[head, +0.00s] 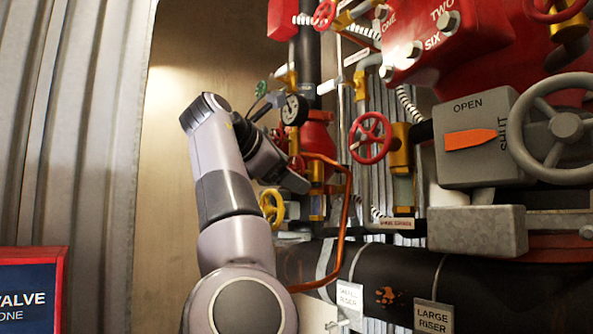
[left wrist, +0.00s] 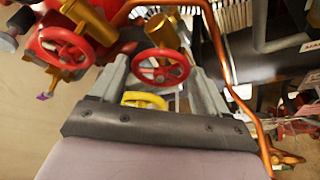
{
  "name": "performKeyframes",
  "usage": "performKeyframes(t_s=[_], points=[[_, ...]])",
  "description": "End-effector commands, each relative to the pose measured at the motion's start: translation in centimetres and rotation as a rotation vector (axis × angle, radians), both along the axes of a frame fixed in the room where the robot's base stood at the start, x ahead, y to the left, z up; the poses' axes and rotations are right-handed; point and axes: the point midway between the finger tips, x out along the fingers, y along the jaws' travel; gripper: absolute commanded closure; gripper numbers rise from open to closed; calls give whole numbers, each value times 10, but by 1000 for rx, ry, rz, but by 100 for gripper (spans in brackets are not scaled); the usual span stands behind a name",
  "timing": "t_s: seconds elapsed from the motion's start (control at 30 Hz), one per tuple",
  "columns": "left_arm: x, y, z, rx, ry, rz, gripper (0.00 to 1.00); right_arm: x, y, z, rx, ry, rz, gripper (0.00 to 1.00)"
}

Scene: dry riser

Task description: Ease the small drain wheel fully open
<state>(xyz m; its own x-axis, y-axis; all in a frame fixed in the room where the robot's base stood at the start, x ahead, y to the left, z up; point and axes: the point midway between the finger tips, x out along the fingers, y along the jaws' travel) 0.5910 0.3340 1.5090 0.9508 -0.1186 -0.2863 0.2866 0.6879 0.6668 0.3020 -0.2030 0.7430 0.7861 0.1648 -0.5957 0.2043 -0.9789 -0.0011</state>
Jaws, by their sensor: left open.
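My left gripper (head: 297,184) reaches in from the left toward the pipework. In the left wrist view its fingers (left wrist: 157,70) are spread apart and empty. A small red wheel (left wrist: 148,67) shows between and beyond the fingertips, with a brass stem; I see no clear contact. A yellow wheel (left wrist: 143,100) shows lower between the fingers, and also beneath the gripper in the head view (head: 272,207). No readable label shows which wheel is the drain wheel. In the head view the gripper hides part of this cluster. My right gripper is out of view.
An orange-red bent pipe (head: 346,205) runs close to the right of the gripper. Another red wheel (head: 370,138) and a pressure gauge (head: 293,110) are nearby. A grey box with a lever and large handwheel (head: 562,128) stands right. A black pipe (head: 390,265) lies below.

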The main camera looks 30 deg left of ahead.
Motion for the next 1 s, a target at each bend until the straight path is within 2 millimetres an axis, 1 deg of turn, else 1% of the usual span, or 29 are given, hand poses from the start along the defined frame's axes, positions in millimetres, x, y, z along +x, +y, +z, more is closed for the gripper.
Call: performKeyframes(t_s=[0.03,0.2,0.33,0.53,0.57,0.6,0.63,0.67,1.0], points=[[7,-1,0,-1,4,0,25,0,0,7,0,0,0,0],[24,-3,-5,-1,1,0,25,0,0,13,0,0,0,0],[27,-3,-8,-2,0,0,25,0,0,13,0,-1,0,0],[27,-3,-8,-2,-1,1,25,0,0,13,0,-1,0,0],[27,-3,-8,-2,-1,1,34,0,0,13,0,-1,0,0],[27,-3,-8,-2,-1,1,47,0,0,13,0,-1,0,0],[27,-3,-8,-2,0,1,57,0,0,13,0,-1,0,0],[27,-3,-8,-2,0,1,61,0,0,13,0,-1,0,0],[27,-4,-9,-44,19,0,61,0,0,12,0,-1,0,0]])
